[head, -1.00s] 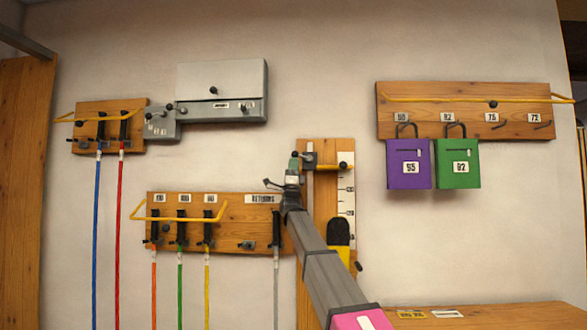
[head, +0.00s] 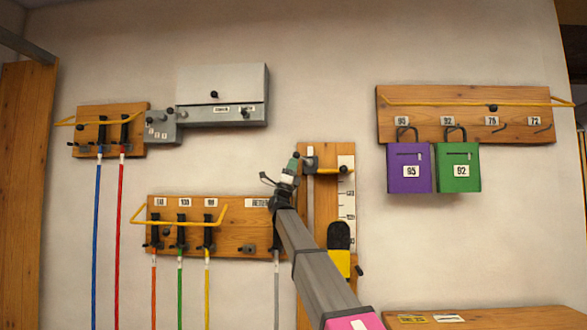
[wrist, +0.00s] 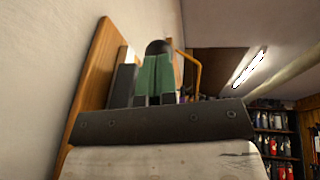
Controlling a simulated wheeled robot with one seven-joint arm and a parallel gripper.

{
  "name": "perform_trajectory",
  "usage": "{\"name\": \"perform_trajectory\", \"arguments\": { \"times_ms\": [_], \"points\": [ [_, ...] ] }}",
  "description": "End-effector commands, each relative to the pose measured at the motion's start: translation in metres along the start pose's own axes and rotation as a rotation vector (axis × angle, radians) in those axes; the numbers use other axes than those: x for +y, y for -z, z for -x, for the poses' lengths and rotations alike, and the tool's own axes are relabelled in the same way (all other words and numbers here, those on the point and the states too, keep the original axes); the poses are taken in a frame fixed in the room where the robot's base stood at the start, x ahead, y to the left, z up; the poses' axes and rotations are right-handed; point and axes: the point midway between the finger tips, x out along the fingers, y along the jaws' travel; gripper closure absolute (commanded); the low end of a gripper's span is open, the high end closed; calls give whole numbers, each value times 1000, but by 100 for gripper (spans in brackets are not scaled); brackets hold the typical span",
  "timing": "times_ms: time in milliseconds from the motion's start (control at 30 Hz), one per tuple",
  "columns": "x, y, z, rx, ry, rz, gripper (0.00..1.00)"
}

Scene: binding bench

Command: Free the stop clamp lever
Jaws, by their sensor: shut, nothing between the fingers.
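A tall wooden board (head: 317,273) on the wall carries a metal rail and a white scale strip (head: 346,200). Near its top sits a dark clamp block (head: 311,162) on the rail, with a yellow bar (head: 329,171) and a black knob (head: 345,169) to its right. I cannot tell which of these parts is the stop clamp lever. My gripper (head: 294,162) is shut and empty, with green fingertips just left of the clamp block. In the wrist view the green fingers (wrist: 155,75) point at a dark rounded end (wrist: 158,47); contact is unclear.
A lower left board (head: 228,240) holds several hanging cords and a yellow guard bar (head: 134,218). A grey box (head: 222,85) is above. The wall between is clear.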

Motion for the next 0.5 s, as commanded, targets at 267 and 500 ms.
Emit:
{"name": "perform_trajectory", "arguments": {
  "times_ms": [267,500],
  "points": [
    [-1,-8,-18,256,0,-51,100],
    [-4,-9,-33,481,1,-95,100]
  ]
}}
